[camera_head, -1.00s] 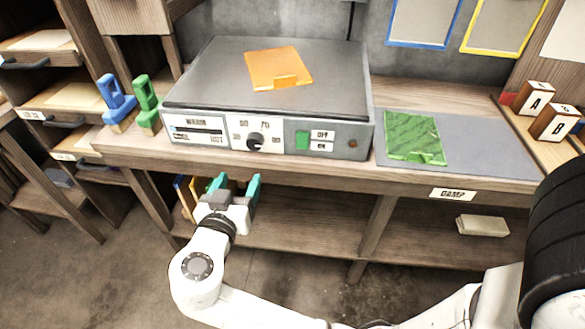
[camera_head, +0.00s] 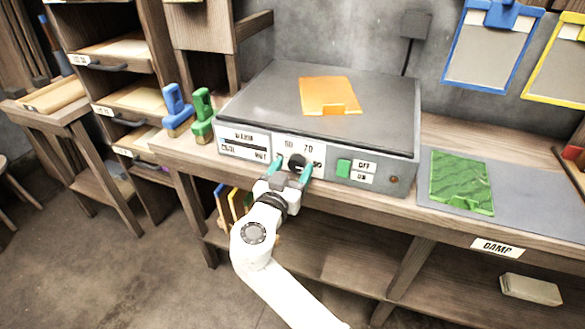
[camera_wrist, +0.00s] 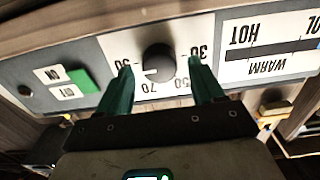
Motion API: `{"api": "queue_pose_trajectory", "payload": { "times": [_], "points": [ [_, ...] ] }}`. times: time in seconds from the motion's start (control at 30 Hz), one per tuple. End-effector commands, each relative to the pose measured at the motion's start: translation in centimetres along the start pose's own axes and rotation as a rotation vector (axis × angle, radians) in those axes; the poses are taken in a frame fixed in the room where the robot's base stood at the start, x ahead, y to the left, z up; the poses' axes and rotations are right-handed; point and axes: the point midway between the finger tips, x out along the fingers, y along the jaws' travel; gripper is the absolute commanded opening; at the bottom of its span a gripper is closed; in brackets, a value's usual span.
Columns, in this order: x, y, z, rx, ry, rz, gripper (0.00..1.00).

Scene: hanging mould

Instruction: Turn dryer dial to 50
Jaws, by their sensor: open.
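The dryer (camera_head: 340,130) is a grey box with a flat top on the bench. Its black round dial (camera_head: 297,161) is on the white front panel and also shows in the wrist view (camera_wrist: 158,63), which is upside down. Numbers 30, 50, 70 and probably 90 surround it. A pale mark on the dial faces left in the wrist view, near the 70 to 90 side; the exact reading is unclear. My gripper (camera_head: 291,169) is open at the panel, its teal fingers (camera_wrist: 160,65) either side of the dial, with visible gaps.
A green switch (camera_head: 343,168) with OFF and ON labels is right of the dial. A WARM-HOT scale (camera_head: 243,144) is left. An orange piece (camera_head: 330,96) lies on the dryer. Blue (camera_head: 177,108) and green (camera_head: 202,112) clamps stand left; a green sheet (camera_head: 460,180) lies right.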

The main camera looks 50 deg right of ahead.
Motion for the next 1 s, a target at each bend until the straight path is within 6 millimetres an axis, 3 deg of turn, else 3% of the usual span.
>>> {"api": "queue_pose_trajectory", "payload": {
  "times": [0.33, 0.9, 1.0],
  "points": [
    [0.42, -0.01, 0.0, 0.0, 0.0, -0.001, 0.67],
    [0.38, -0.02, 0.0, 0.0, 0.0, -0.001, 0.13],
    [0.38, -0.03, 0.0, -0.001, 0.0, -0.001, 0.12]
  ]
}}
